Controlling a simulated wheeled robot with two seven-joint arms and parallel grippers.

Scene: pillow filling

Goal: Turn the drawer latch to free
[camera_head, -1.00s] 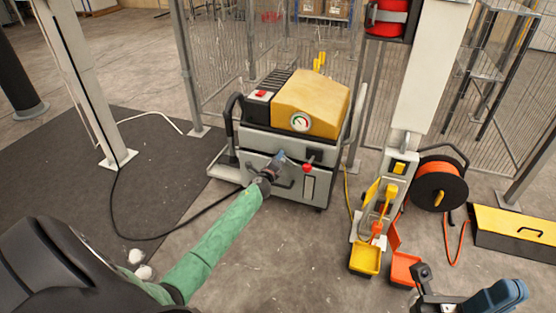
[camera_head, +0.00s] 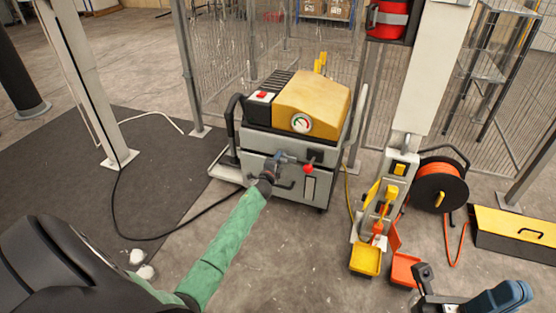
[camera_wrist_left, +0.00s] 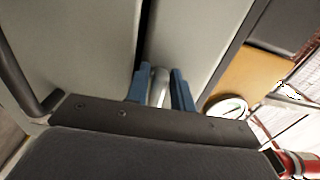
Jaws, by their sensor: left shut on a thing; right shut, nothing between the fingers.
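A grey machine cabinet (camera_head: 262,143) with a yellow cover stands in the middle of the head view. My left gripper (camera_head: 284,158) reaches its front near the seam between upper body and drawer. In the left wrist view its blue fingers (camera_wrist_left: 161,88) are shut on a pale metal latch piece (camera_wrist_left: 160,84), beside a dark gap between two grey panels. The fingers hide most of the latch, so I cannot tell its angle. A red knob (camera_head: 308,169) is just right of the gripper. My right gripper (camera_head: 505,294) is shut and empty at the lower right.
A dark handle (camera_head: 285,185) is on the drawer front below my left gripper. A pale post with yellow and orange scoops (camera_head: 366,259) and a cable reel (camera_head: 437,186) stand to the right. A black cable runs over the floor at left.

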